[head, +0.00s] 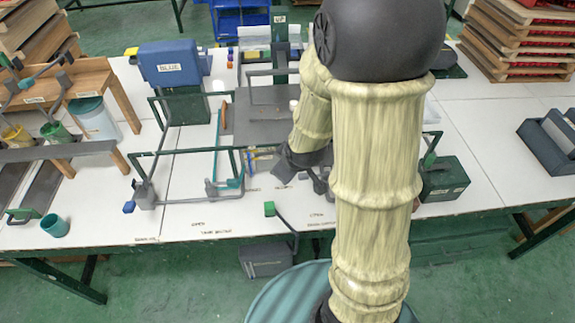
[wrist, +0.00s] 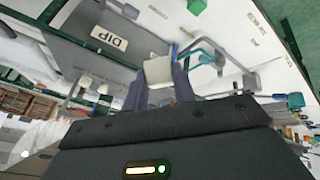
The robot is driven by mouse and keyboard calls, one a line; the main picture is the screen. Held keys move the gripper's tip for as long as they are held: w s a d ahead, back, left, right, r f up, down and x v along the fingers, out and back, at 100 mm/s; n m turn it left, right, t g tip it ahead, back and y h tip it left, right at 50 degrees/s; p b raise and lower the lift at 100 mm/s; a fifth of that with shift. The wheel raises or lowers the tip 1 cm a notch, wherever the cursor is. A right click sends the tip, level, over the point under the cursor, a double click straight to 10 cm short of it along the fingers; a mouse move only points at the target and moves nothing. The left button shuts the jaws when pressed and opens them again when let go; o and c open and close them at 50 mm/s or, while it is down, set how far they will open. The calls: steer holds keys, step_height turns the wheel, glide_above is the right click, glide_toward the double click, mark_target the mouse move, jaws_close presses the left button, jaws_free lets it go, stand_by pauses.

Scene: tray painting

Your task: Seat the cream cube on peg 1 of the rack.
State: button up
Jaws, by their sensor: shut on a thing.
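The cream cube (wrist: 157,70) is between the two dark fingers of my gripper (wrist: 159,80) in the wrist view. The fingers are shut on it, and it sticks out past their tips. In the head view my gripper (head: 300,165) is tilted and low over the middle of the white table, partly behind my own arm. The cube cannot be made out there. I cannot clearly identify the rack or peg 1 in either view; my arm covers part of the table.
A blue box labelled BLUE (head: 168,63) stands at the back left. A green-and-grey frame (head: 165,152) and a teal cup (head: 54,225) are to the left. A dark green box (head: 443,180) stands right of my arm. The white table (head: 480,120) has free room at right.

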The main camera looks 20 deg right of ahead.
steer(key=shift+f, duration=0.1)
steer(key=w+f+m+h, duration=0.2)
steer(key=w+f+m, duration=0.2)
steer(key=f, duration=0.4)
steer(key=w+f+m+g+h, duration=0.1)
steer(key=w+f+m+h, duration=0.1)
steer(key=w+f, duration=0.3)
step_height(320, 180, down, 3)
steer(key=shift+w+a+f+m, duration=0.15)
steer(key=shift+a+m, duration=0.1)
steer(key=shift+m, duration=0.65)
